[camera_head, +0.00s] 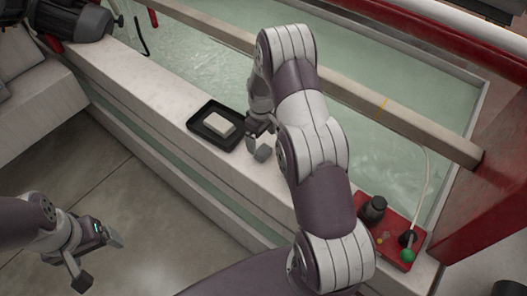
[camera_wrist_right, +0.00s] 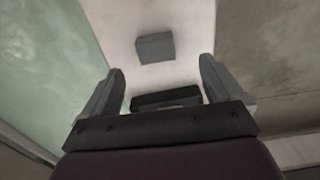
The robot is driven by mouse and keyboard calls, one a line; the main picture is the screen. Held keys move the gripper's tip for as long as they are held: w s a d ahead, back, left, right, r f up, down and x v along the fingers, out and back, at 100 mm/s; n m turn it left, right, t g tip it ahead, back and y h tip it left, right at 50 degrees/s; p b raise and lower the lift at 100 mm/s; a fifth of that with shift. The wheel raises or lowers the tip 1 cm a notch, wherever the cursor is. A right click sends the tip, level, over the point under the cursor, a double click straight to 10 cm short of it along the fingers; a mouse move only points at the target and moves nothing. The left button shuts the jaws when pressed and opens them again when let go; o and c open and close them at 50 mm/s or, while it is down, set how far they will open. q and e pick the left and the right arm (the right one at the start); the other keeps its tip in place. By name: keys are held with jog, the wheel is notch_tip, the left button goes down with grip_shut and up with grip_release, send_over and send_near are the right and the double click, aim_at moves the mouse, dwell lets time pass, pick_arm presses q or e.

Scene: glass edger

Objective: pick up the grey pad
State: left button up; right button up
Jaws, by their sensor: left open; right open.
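The grey pad (camera_head: 262,153) appears as a small dark grey block on the pale ledge, just to the lower right of the black tray. In the right wrist view the grey pad (camera_wrist_right: 155,47) lies alone on the ledge, beyond the fingertips. My right gripper (camera_head: 259,134) is close by the pad and partly hidden by its own arm. In its wrist view the right gripper (camera_wrist_right: 161,80) is open, with nothing between its fingers. My left gripper (camera_head: 99,260) is open and empty over the floor at the lower left.
A black tray (camera_head: 196,127) holding a whitish block (camera_head: 220,124) sits on the ledge (camera_head: 165,105). Behind is a greenish water basin (camera_head: 190,55) crossed by a beam. A red control panel (camera_head: 392,232) with a green knob stands at the right. A dark motor (camera_head: 70,18) is at the upper left.

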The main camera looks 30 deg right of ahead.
aim_at(263, 150)
jog(key=f, duration=0.7)
jog(key=shift+w+d+f, duration=0.2)
jog(key=shift+d+f, duration=0.05)
jog(key=shift+d, duration=0.1)
jog(key=c, duration=1.1)
